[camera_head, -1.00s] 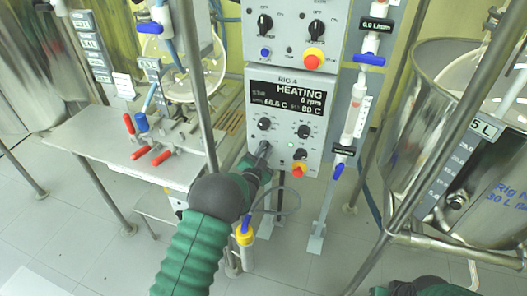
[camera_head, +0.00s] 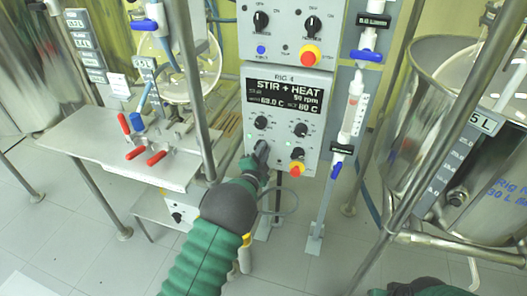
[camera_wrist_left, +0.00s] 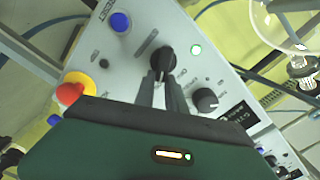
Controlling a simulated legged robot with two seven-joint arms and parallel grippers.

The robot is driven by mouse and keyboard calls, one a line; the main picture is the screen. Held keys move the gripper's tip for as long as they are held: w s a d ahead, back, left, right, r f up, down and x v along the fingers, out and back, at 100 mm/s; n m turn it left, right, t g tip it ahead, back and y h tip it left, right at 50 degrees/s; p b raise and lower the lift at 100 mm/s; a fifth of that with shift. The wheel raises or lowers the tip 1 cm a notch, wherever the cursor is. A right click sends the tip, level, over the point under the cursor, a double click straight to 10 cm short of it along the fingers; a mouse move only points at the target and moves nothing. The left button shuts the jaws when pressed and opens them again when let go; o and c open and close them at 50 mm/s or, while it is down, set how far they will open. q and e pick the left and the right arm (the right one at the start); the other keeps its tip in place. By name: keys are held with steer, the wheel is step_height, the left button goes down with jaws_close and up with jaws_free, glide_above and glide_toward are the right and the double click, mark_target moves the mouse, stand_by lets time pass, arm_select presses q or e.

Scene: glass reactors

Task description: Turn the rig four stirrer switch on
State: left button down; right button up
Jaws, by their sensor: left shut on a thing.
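My left gripper (camera_head: 260,152) is at the panel's lower left and hides the switch there. In the left wrist view, my left gripper's fingers (camera_wrist_left: 161,88) are shut on a black switch knob (camera_wrist_left: 163,59). A green lamp (camera_wrist_left: 196,49) glows beside that knob. In the head view a green lamp (camera_head: 288,144) also glows right of the gripper. My right gripper's fingers are out of view.
A red-and-yellow stop button (camera_head: 296,169) sits low on the panel. A metal post (camera_head: 196,85) stands left of the panel. A steel vessel (camera_head: 480,190) stands at the right. A bench (camera_head: 85,140) with red-handled clamps is at the left.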

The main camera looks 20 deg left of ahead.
arm_select(q)
steer(key=shift+d+f, duration=0.15)
steer(key=shift+f, duration=0.1)
steer(key=c, duration=1.5)
jaws_free()
steer(key=shift+o, duration=0.6)
steer(key=shift+r, duration=0.1)
steer(key=shift+s+r, duration=0.1)
steer(key=s+p, duration=0.2)
steer(key=s, duration=1.4)
steer(key=shift+s+a+p, duration=0.3)
steer(key=shift+s, duration=0.05)
